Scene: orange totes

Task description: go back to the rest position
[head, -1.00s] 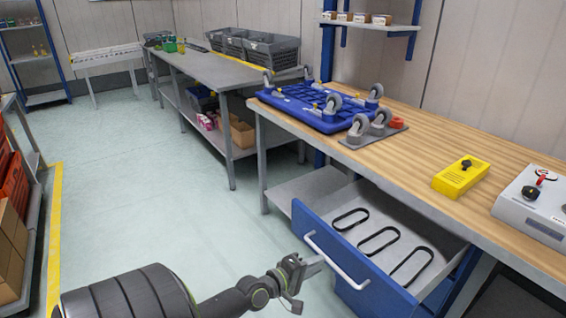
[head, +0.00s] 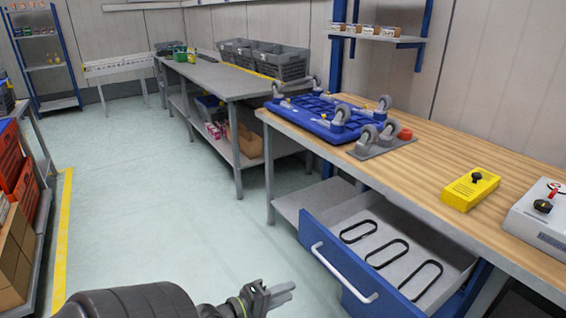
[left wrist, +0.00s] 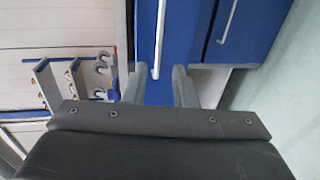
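My left gripper (head: 281,292) is low in the middle of the head view, to the left of the open blue drawer and apart from its handle. In the left wrist view its two fingers (left wrist: 160,85) stand apart with nothing between them. The blue drawer (head: 330,243) is pulled out from under the wooden bench, with a pale handle (head: 341,274) on its front. Several black loops (head: 386,253) lie in it. In the left wrist view the blue drawer front (left wrist: 185,40) lies beyond the fingers. My right gripper is not in view.
The wooden bench (head: 425,165) carries a blue wheeled frame (head: 310,115), a yellow box (head: 469,190) and a grey device (head: 540,213). A grey table (head: 215,78) with crates stands behind. A rack with orange totes (head: 22,190) stands at left. The floor between is clear.

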